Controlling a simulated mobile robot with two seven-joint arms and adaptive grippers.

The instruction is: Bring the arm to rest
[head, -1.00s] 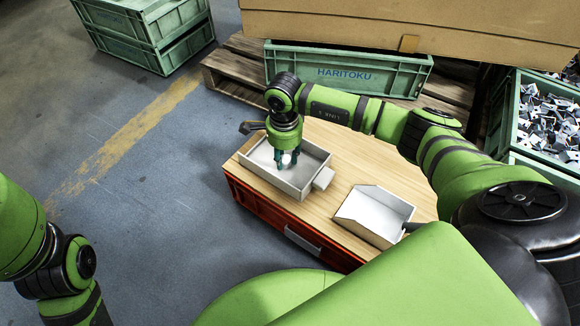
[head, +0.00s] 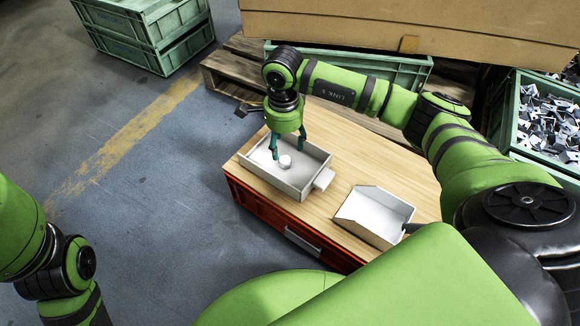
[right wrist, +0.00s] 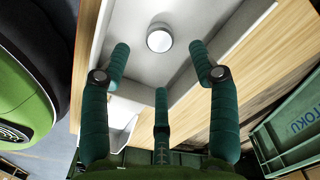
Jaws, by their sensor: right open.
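My right gripper (head: 287,146) is open and empty, pointing down above the left tray (head: 318,163) on the wooden-topped cabinet (head: 327,212). A small white round part (head: 285,162) lies in that tray, just below the fingers and apart from them. In the right wrist view, three green fingers (right wrist: 160,66) are spread, and the round part (right wrist: 159,38) shows beyond their tips on the tray floor. Of my left arm only some links show at the left edge; its gripper is out of the picture.
A second, open-fronted tray (head: 382,207) stands on the right of the cabinet top. A green crate (head: 420,76) and a wooden pallet (head: 222,76) lie behind. A crate of metal parts (head: 522,150) is at right. Floor to the left is clear.

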